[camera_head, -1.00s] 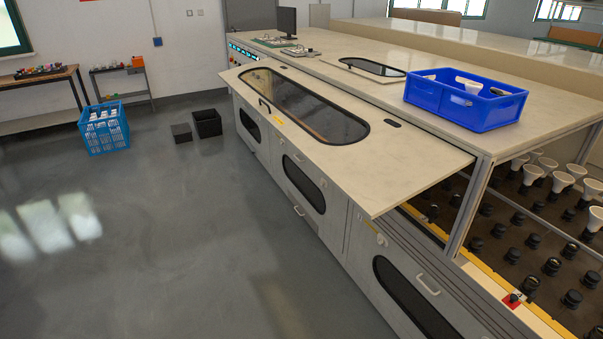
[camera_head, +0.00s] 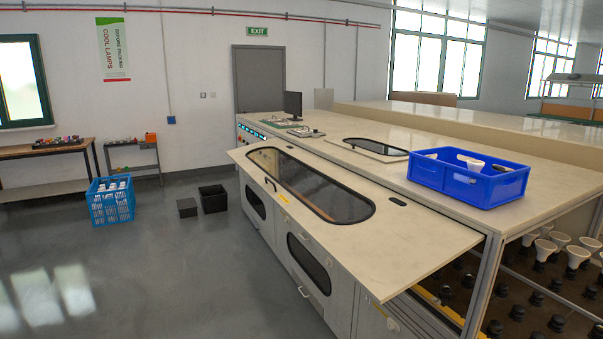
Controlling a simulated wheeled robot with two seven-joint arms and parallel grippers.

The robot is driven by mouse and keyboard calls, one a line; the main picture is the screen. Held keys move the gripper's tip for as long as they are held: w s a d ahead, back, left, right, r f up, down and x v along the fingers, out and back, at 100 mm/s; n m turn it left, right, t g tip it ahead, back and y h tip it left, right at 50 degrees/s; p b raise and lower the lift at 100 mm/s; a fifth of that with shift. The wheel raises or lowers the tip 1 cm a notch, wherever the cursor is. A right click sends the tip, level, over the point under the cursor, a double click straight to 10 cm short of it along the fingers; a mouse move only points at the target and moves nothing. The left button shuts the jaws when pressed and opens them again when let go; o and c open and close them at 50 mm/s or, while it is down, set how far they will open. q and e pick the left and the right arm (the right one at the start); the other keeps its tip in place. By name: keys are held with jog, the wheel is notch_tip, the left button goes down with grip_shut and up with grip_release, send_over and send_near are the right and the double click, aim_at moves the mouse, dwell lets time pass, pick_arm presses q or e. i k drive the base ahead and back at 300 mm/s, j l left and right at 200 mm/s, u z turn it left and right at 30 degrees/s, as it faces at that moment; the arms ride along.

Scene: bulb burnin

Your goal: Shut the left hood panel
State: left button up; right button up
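A long cream hood panel (camera_head: 408,236) with a dark oval window (camera_head: 312,187) juts out over the front of the burn-in bench, tilted slightly down toward the aisle. To the right of the panel the bench bay is open, with several white bulbs (camera_head: 577,256) and dark sockets inside. I cannot tell from the picture which panel is the left one. Neither of my grippers is in view.
A blue crate (camera_head: 430,177) with bulbs stands on the bench top (camera_head: 520,233). On the floor at left are a light-blue crate (camera_head: 110,211) and black bins (camera_head: 213,205). Shelves (camera_head: 50,187) line the wall. The grey floor (camera_head: 180,285) before the bench is clear.

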aim_at(402, 242)
jog(key=i+j, duration=0.7)
jog(key=i, duration=0.15)
